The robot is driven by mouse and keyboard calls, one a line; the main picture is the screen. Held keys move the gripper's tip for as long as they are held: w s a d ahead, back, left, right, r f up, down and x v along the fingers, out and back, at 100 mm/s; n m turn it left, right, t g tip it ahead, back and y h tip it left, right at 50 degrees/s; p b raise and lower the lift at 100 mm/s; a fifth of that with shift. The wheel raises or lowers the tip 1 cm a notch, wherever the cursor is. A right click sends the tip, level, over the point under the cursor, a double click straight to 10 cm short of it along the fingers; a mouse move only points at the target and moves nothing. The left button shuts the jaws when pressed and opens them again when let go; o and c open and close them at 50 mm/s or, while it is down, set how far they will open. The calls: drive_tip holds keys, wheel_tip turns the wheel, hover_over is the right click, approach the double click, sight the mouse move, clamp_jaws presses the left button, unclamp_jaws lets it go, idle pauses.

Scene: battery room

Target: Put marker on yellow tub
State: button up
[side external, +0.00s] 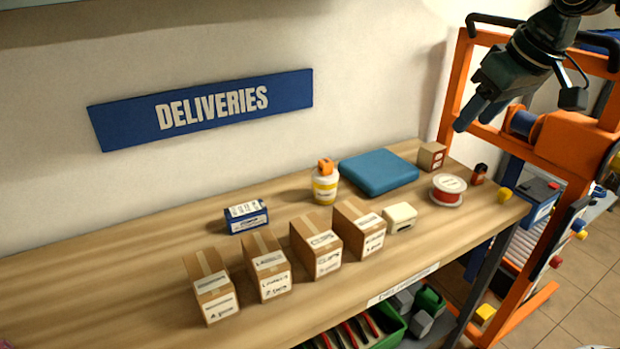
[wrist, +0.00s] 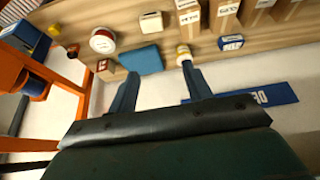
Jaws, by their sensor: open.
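My gripper (side external: 468,118) is open and empty, high at the right above the bench's right end, in front of the orange frame. Its two fingers (wrist: 160,72) are spread apart in the wrist view, with pale wall between them. I cannot make out a marker in either view. No plain yellow tub shows clearly. The nearest match is a white container with a yellow band (side external: 325,186) and an orange top, upright near the back of the bench. It also shows in the wrist view (wrist: 184,53), just beyond one fingertip. My gripper is well apart from it.
The wooden bench (side external: 120,265) holds several labelled cartons (side external: 265,265), a blue box (side external: 246,217), a blue flat case (side external: 378,172), a cream box (side external: 400,217), a red-and-white spool (side external: 448,190) and a small yellow item (side external: 505,195). An orange frame (side external: 455,85) stands right. The bench's left is clear.

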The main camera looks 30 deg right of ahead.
drive_tip(key=s+f, duration=0.3)
drive_tip(key=s, duration=0.6)
drive_tip(key=s+d+f, duration=0.1)
drive_tip(key=s+f, duration=0.2)
drive_tip(key=s, duration=0.6)
drive_tip(key=shift+d+f, duration=0.3)
drive_tip(key=shift+f, duration=0.1)
